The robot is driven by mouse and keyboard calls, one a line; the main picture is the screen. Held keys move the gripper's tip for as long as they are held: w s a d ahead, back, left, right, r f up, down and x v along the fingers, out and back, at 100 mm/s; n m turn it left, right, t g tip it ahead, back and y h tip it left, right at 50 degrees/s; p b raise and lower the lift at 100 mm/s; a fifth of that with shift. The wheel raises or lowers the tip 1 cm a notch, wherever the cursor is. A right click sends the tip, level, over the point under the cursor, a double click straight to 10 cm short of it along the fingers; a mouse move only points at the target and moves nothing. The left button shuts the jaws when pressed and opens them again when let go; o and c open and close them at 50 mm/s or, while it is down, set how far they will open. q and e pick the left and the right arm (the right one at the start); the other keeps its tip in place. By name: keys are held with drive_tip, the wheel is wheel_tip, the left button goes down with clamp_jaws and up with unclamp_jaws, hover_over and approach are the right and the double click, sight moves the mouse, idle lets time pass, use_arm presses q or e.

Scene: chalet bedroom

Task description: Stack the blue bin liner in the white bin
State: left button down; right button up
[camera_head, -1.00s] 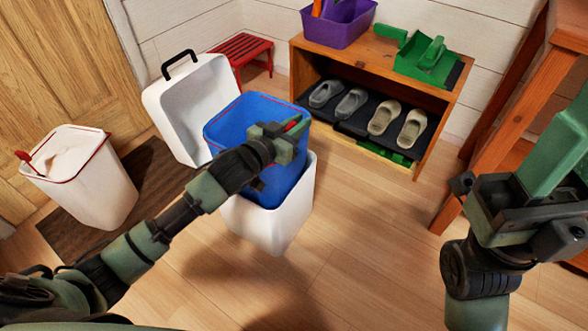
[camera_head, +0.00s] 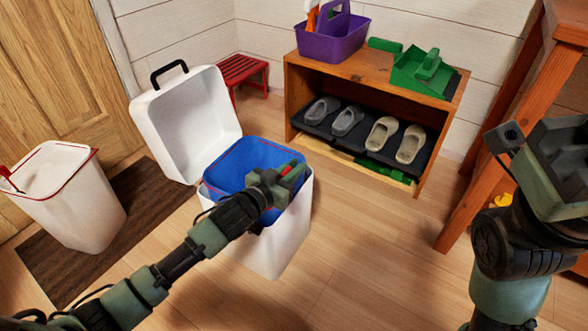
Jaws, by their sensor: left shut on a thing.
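My left gripper (camera_head: 284,182) is shut on the liner's right rim. The gripper and forearm hide the liner's near side and part of the bin's rim. My right arm shows at the right edge, but its fingertips (camera_head: 508,140) are not clearly visible, so its state is unclear.
Another white bin (camera_head: 72,205) with a red rim stands on the brown mat at left. A wooden shelf (camera_head: 290,90) holds shoes, a purple caddy (camera_head: 331,40) and a green dustpan (camera_head: 420,72). A red stool (camera_head: 240,72) stands behind. The floor in front is clear.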

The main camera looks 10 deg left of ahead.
use_arm(q)
drive_tip(key=shift+f, duration=0.15)
drive_tip(key=c, duration=1.4)
unclamp_jaws()
drive_tip(key=shift+f, duration=0.1)
